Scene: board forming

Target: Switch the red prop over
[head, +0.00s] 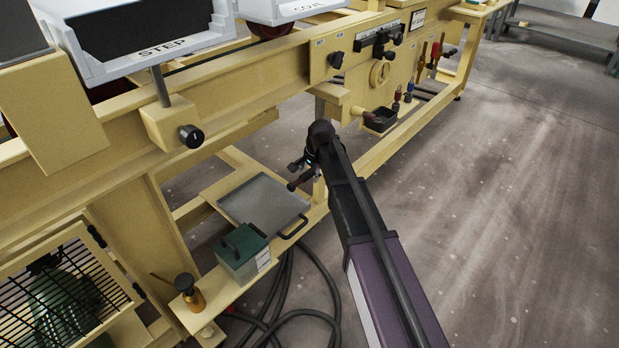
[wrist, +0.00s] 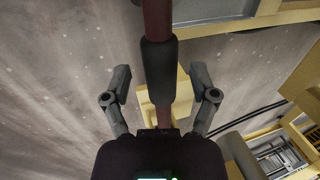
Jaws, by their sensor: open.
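The red prop (wrist: 157,18) shows in the wrist view as a dark red bar with a black sleeve (wrist: 159,65) around its middle. It runs from the top edge down towards my palm. My gripper (wrist: 160,78) is open, with one finger on each side of the sleeve and a visible gap on both sides. Its depth from the fingers is hard to judge. In the head view my gripper (head: 293,176) is beside the yellow frame, above the lower shelf; I cannot make out the prop there.
The yellow machine frame (head: 240,85) fills the left, with a control panel (head: 381,73) further along. A grey tray (head: 262,202), a green-topped box (head: 241,250) and a brass oil can (head: 189,292) stand low. Hoses (head: 285,300) lie on the floor. The floor (head: 520,190) on the right is clear.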

